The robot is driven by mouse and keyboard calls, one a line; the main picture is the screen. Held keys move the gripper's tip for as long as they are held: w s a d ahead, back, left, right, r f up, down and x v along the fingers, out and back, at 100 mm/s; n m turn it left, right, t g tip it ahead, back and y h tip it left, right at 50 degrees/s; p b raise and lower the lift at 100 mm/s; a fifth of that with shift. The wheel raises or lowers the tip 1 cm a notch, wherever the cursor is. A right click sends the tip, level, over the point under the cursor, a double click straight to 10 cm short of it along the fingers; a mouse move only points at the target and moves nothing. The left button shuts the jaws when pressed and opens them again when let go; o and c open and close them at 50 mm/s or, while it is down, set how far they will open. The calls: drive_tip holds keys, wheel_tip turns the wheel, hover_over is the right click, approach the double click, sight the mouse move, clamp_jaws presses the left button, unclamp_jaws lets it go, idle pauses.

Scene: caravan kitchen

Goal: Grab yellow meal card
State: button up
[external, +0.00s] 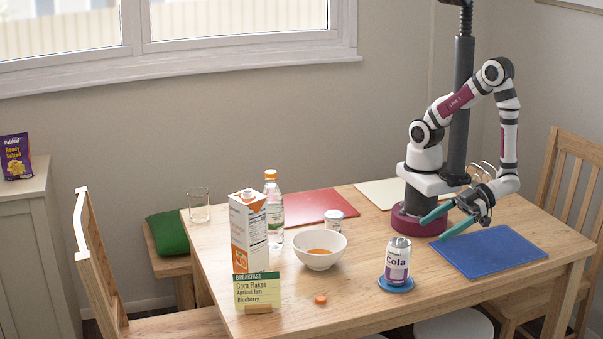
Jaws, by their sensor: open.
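A meal card (257,294) stands upright near the front left of the table, in a small wooden holder (258,309). It is pale yellow with a green top band reading "BREAKFAST" and lines for Corn Flakes, Apricot Jam and Blueberry. It covers the lower part of the carton behind it. My gripper (430,228) is at the right side of the table, with its two green fingers spread apart and nothing between them. It is over the table near the blue mat, well to the right of the card.
An orange and white carton (249,232) stands right behind the card, with a bottle (273,205) behind that. A white bowl (319,260), an orange cap (320,299) and a cola can (397,262) on a blue coaster (396,285) lie between card and gripper. The blue mat (487,251) is bare.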

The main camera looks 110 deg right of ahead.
drive_tip(key=shift+c, duration=0.2)
drive_tip(key=c, duration=0.9)
drive_tip(key=shift+c, duration=0.2)
